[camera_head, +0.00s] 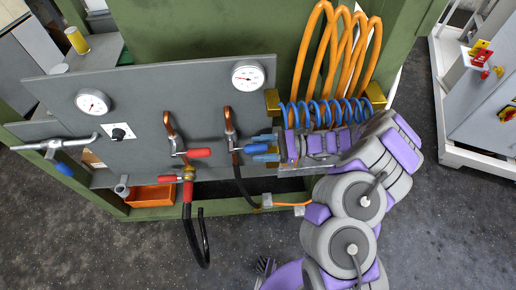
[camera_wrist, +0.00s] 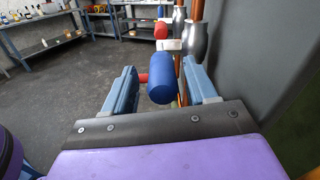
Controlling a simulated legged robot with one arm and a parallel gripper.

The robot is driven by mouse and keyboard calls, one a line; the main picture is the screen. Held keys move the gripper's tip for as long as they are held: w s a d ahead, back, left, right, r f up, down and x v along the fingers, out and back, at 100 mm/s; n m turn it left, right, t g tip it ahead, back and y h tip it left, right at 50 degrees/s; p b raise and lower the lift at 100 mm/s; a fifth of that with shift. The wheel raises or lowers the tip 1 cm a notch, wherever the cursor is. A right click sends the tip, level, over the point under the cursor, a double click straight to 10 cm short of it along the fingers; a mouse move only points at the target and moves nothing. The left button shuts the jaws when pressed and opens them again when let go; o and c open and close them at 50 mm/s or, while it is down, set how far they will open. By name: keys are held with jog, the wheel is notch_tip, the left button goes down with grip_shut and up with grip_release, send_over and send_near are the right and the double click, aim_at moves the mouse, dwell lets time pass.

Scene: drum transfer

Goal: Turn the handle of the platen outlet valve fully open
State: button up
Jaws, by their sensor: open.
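My gripper (camera_head: 264,148) is at the grey panel, with its blue fingers spread around a blue valve handle (camera_head: 254,148). In the wrist view the blue handle (camera_wrist: 165,84) lies between the open fingers of my gripper (camera_wrist: 160,90), with a gap visible on each side. The handle belongs to the right-hand valve on a copper pipe (camera_head: 229,122) and points to the right. No label shows which valve is the platen outlet. A red handle (camera_head: 198,153) on the left-hand copper pipe points right; it seems to show beyond the blue one in the wrist view (camera_wrist: 160,31).
The grey panel (camera_head: 140,95) carries two gauges (camera_head: 92,101) (camera_head: 247,74). Another blue-tipped handle (camera_head: 64,168) is at the far left. A black hose (camera_head: 197,235) hangs below. Orange and blue coiled hoses (camera_head: 325,113) are close above my gripper. An orange bin (camera_head: 150,196) sits low.

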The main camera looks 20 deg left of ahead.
aim_at(252, 148)
jog(key=shift+w+x, duration=0.15)
jog(key=shift+x, duration=0.6)
jog(key=shift+w+x, duration=0.15)
jog(key=shift+x, duration=0.65)
jog(key=shift+d+f, duration=0.1)
jog(key=shift+d, duration=0.25)
jog(key=shift+c, duration=0.4)
jog(key=shift+d, duration=0.4)
jog(key=shift+c, duration=1.4)
jog(key=shift+a, duration=0.25)
grip_shut()
